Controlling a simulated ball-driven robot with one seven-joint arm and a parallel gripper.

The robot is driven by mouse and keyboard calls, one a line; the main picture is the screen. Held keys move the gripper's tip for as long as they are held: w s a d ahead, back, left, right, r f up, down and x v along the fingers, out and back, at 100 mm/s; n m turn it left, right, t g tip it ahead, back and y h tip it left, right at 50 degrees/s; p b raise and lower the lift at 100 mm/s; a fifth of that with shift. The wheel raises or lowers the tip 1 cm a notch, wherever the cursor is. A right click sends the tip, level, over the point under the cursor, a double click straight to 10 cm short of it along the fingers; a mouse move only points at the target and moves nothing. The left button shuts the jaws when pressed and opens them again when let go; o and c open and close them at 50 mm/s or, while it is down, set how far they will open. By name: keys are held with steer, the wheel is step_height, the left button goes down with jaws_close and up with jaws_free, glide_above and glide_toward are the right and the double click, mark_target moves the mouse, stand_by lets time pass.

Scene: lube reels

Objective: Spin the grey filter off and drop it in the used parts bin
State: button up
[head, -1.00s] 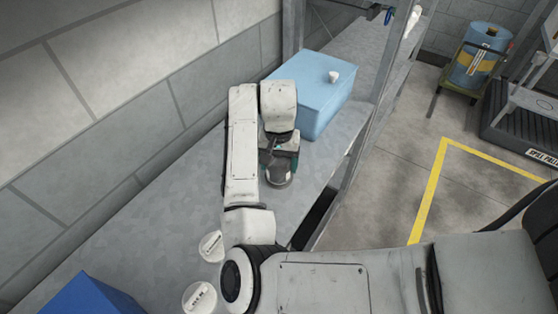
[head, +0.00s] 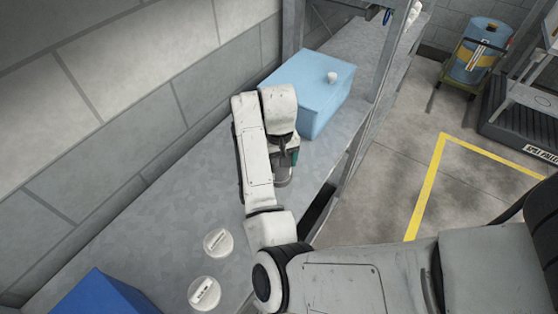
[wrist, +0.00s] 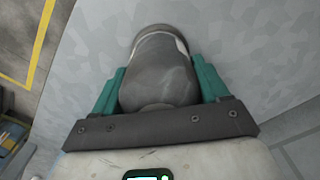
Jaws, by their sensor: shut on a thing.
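My gripper (wrist: 158,90) is shut around a grey, rounded filter (wrist: 160,65), with a teal finger on each side of it. In the head view my gripper (head: 287,160) points down over the grey bench, and the filter's lower end (head: 283,181) shows just below it. The arm hides most of the filter there. I cannot tell whether the filter is still seated on anything. A dark blue box (head: 98,295) at the lower left may be the used parts bin; its inside and any label do not show.
A light blue tank (head: 310,85) with a white cap stands just behind my gripper. Two white round caps (head: 217,242) (head: 204,292) lie on the bench (head: 150,225). A wall runs along the left, a shelf post (head: 385,75) on the right. Mid-bench, left of my arm, is clear.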

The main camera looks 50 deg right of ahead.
steer(key=n, duration=0.2)
steer(key=shift+s+f+n, duration=0.1)
steer(key=shift+f+n, duration=0.05)
steer(key=shift+n, duration=1.35)
steer(key=shift+f+n, duration=0.1)
steer(key=shift+n, duration=1)
steer(key=n, duration=0.2)
steer(key=shift+n, duration=0.4)
steer(key=shift+s, duration=0.1)
